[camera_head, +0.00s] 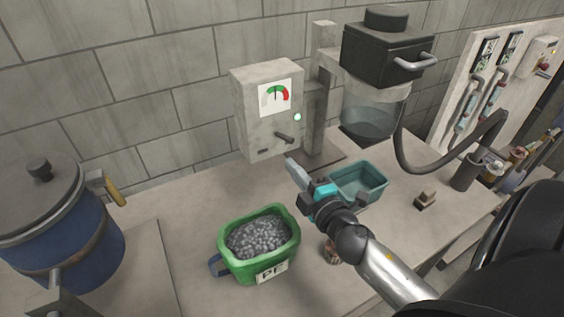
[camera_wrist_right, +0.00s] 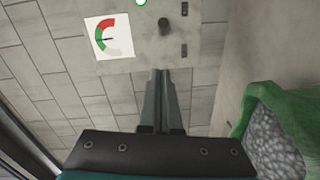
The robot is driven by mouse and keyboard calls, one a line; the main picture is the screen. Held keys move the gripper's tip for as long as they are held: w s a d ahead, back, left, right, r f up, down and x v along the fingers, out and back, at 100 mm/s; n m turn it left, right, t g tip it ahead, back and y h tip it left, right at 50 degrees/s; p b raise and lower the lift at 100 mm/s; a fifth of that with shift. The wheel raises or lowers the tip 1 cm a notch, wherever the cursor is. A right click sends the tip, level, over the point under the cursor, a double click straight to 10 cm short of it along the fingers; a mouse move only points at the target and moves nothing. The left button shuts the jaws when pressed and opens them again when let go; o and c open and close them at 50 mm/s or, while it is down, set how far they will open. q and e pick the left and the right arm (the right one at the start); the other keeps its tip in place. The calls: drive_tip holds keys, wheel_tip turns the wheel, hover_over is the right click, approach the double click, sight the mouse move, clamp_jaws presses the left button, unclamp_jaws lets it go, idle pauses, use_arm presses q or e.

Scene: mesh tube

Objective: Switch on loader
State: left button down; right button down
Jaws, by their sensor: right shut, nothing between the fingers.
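The loader's control box (camera_head: 252,113) is a pale, worn box fixed at the wall. It carries a red, white and green gauge (camera_head: 275,97), a lit green lamp (camera_head: 297,117) and a dark switch lever (camera_head: 284,138). My right gripper (camera_head: 291,163) is shut and empty, its fingertips just below the box's lower right corner. In the right wrist view the closed fingers (camera_wrist_right: 162,74) point at the box's edge, and the switch (camera_wrist_right: 164,24) is ahead of the tips with a visible gap. The gauge (camera_wrist_right: 107,37) is to its left there. My left gripper does not show.
A green bin of grey pellets (camera_head: 232,260) stands on the counter left of my right arm. A teal tray (camera_head: 372,184) is behind the gripper, below a black-lidded glass hopper (camera_head: 370,122). A blue drum (camera_head: 75,235) stands at left. A dark hose (camera_head: 440,165) curves at right.

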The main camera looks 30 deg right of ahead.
drive_tip(key=s, duration=0.3)
drive_tip(key=shift+s+d+r, duration=0.1)
drive_tip(key=shift+s+d, duration=0.05)
idle(0.5)
